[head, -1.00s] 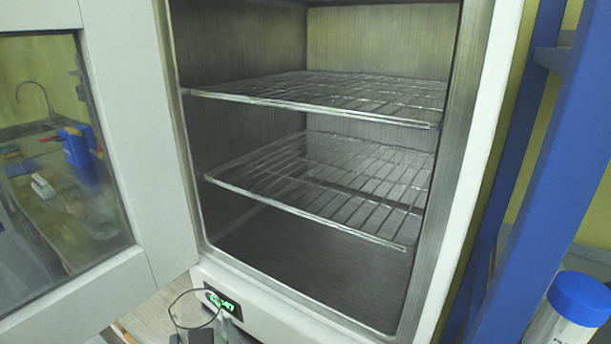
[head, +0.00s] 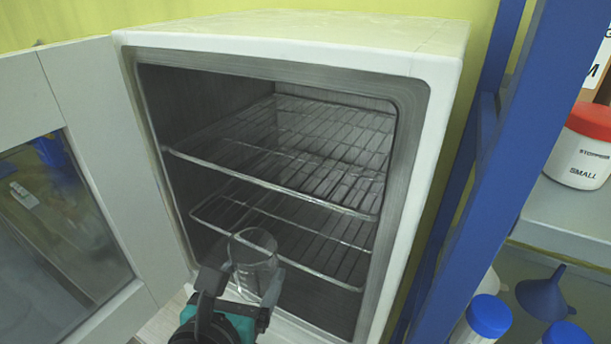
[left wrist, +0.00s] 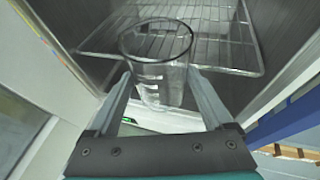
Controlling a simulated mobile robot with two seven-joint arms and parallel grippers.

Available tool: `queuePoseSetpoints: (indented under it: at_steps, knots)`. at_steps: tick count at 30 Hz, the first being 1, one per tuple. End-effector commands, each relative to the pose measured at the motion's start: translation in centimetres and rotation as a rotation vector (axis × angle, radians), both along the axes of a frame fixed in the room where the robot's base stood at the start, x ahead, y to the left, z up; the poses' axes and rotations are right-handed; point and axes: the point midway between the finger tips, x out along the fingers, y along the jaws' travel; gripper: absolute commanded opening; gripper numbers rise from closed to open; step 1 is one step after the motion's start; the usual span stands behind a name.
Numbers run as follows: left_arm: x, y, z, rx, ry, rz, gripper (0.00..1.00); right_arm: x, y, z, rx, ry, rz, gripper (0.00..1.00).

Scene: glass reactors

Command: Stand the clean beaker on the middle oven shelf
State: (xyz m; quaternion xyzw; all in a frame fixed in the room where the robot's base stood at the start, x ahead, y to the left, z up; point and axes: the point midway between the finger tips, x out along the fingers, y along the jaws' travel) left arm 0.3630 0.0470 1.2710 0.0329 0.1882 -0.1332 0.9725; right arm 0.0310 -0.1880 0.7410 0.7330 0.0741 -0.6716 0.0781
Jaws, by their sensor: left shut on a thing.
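The clear glass beaker (head: 254,262) is upright in my left gripper (head: 243,284), at the oven's open mouth and in front of the lower wire shelf in the head view. In the left wrist view the beaker (left wrist: 157,72) stands between the two fingers of the left gripper (left wrist: 160,88), which is shut on it. The oven (head: 300,35) holds an upper wire shelf (head: 285,165) and a lower wire shelf (head: 325,255); no objects show on either. The wrist view shows a wire shelf (left wrist: 215,48) beyond the beaker. My right gripper is out of view.
The oven door (head: 95,120) stands open on the left. A blue upright (head: 465,190) rises close to the oven's right side. Farther right are a red-lidded jar (head: 582,150), a blue funnel (head: 545,292) and blue-capped bottles (head: 489,316).

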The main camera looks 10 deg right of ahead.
Motion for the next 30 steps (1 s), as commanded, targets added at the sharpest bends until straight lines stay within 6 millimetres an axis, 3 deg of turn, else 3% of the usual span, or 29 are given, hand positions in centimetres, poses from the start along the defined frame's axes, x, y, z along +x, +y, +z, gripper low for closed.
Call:
queuePoseSetpoints:
  at_steps: [1, 7, 15, 26, 30]
  knots:
    - [-0.1, -0.2, 1.1, 0.001, 0.0, -0.017, 0.17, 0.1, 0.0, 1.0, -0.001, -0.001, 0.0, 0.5]
    - [-0.2, -0.7, 1.7, -0.002, 0.005, -0.05, 0.17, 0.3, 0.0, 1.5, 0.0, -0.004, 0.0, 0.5]
    - [2.5, -1.5, 1.2, -0.004, 0.004, -0.05, 0.17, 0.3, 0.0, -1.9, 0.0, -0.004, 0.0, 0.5]
    - [4.5, -2.3, 1.3, -0.004, 0.003, -0.051, 0.17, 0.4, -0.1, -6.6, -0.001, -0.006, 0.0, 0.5]
    - [7.0, -3.0, 1.8, -0.002, 0.009, -0.048, 0.17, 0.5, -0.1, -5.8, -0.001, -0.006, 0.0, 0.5]
